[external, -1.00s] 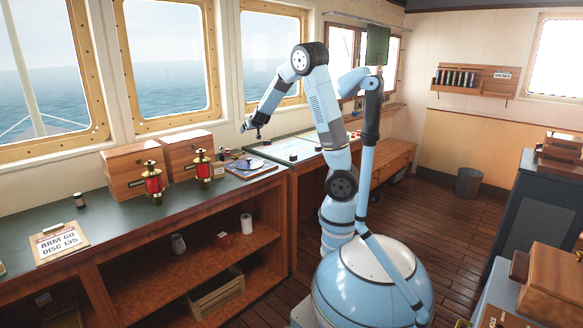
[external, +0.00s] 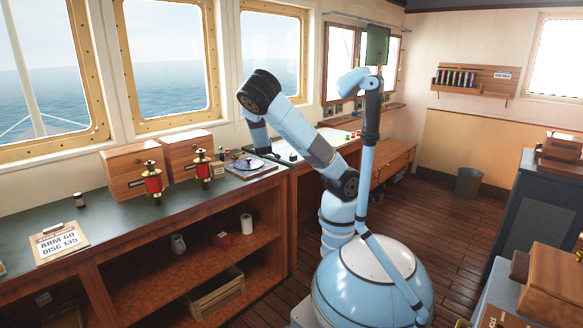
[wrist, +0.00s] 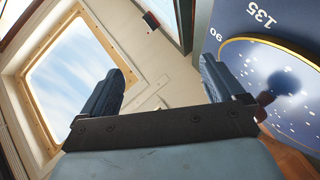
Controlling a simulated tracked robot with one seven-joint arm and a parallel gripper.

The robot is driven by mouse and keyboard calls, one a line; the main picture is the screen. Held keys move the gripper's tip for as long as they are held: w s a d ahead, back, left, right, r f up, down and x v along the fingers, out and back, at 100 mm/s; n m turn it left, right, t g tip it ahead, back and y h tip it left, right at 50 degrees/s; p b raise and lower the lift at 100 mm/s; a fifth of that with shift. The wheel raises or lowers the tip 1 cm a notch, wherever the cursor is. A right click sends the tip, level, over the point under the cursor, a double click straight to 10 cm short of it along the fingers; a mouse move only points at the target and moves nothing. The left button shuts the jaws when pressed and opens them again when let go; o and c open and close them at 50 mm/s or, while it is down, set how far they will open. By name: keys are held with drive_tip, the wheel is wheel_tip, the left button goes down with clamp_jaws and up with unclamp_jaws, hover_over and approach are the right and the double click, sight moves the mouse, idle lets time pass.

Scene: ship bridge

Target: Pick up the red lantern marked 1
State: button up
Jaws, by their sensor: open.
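Two red lanterns with brass tops and bases stand upright on the dark green counter in the external view: a left lantern (external: 153,183) and a right lantern (external: 203,169). I cannot read a number on either, so I cannot tell which is marked 1. My gripper (external: 271,155) is to the right of both lanterns, above the right end of the counter near the star disc, and small in this view. In the wrist view my gripper (wrist: 163,68) has its two fingers wide apart with nothing between them. No lantern shows in the wrist view.
Two wooden boxes (external: 128,172) stand behind the lanterns. A blue star disc on a board (external: 248,166) lies right of them; it also shows in the wrist view (wrist: 240,30). A clipboard (external: 60,242) and small jar (external: 79,200) are at left. The counter before the lanterns is clear.

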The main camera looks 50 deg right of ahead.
drive_tip(key=s+a+r+n+t, duration=0.2)
drive_tip(key=s+a+n, duration=0.1)
drive_tip(key=a+n, duration=0.25)
drive_tip(key=n+t+y, duration=0.5)
drive_tip(key=n+y, duration=0.7)
drive_tip(key=n, duration=1.6)
approach(206, 171)
drive_tip(key=shift+w+a+f, duration=0.1)
drive_tip(key=shift+w+a, duration=0.1)
drive_tip(key=shift+w, duration=1.4)
drive_tip(key=shift+w+a, duration=0.2)
drive_tip(key=shift+w, duration=1.35)
drive_tip(key=shift+w+a+f, duration=0.1)
drive_tip(key=shift+w+a, duration=0.15)
drive_tip(key=shift+w, duration=1.35)
drive_tip(key=shift+w+d+f, duration=0.15)
drive_tip(key=shift+w, duration=2.45)
drive_tip(key=shift+c, duration=0.4)
drive_tip(key=c, duration=1.4)
